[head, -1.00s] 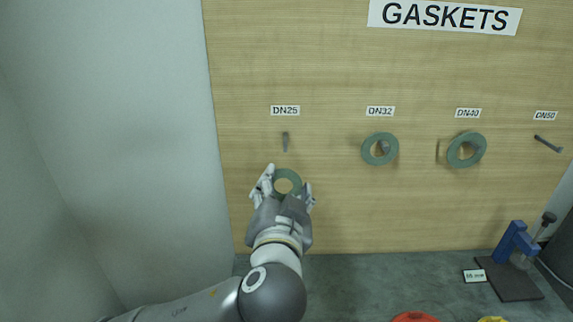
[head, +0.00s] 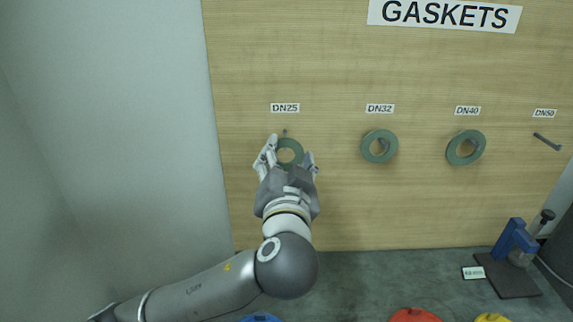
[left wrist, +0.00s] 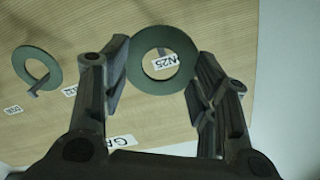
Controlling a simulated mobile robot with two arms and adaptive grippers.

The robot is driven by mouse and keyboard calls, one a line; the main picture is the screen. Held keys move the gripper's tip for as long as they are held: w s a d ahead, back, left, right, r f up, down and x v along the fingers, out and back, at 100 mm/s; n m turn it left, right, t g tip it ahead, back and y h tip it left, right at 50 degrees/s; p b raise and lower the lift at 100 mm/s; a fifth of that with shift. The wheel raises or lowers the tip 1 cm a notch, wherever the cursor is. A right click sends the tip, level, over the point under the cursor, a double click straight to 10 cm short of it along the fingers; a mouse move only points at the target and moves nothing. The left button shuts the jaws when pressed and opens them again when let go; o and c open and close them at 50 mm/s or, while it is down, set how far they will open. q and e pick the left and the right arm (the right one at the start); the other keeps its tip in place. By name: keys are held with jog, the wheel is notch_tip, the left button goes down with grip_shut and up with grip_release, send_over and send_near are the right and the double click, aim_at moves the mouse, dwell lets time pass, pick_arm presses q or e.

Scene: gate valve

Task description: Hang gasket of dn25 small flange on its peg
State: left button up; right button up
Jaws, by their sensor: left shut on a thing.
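The green DN25 gasket ring (head: 291,141) is held upright between the fingers of my left gripper (head: 290,150), in front of the wooden board. The DN25 peg (head: 285,132) shows just above the gasket's top edge, below its label (head: 285,107). In the left wrist view the gasket (left wrist: 160,36) sits between the two fingers, and part of the DN25 label (left wrist: 168,61) shows through its hole. I cannot tell the gap between gasket and board. My right gripper is not in view.
Green gaskets hang on the DN32 (head: 368,146) and DN40 (head: 455,150) pegs to the right. The DN50 peg (head: 547,142) is bare. A blue device (head: 514,240) stands on the grey counter at lower right. A pale wall (head: 110,130) is on the left.

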pick_arm(q)
jog(key=shift+w+f, duration=0.2)
jog(key=shift+w, duration=2.65)
jog(key=shift+w+f+b, duration=0.5)
jog(key=shift+w+b, duration=0.2)
jog(key=o, duration=0.9)
jog(key=shift+o, duration=0.2)
jog(key=shift+s, duration=0.15)
